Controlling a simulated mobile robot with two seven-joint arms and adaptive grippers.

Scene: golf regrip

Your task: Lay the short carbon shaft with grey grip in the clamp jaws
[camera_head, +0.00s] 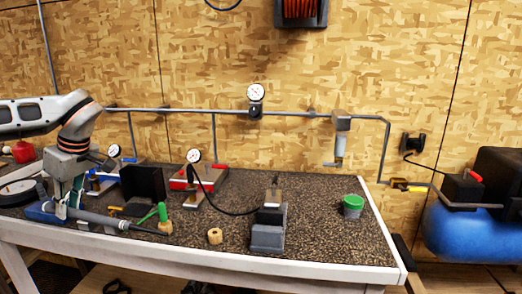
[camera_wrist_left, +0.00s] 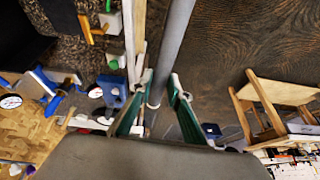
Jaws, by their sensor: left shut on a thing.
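My left gripper (camera_head: 72,210) is over the left front of the bench, shut on the short shaft with grey grip (camera_head: 105,218). The grip slants to the right and its thin dark shaft end (camera_head: 148,229) points toward a yellow-green upright piece. In the left wrist view the grey grip (camera_wrist_left: 172,45) runs between the two green-lined fingers (camera_wrist_left: 155,105). A blue clamp-like piece (camera_head: 38,213) lies just left of the gripper; its jaws are partly hidden, and I cannot tell whether the grip touches it. My right gripper is not in view.
A grey block device (camera_head: 268,233) with a hose stands at the bench's middle front. The bench's right part (camera_head: 320,225) is mostly clear.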

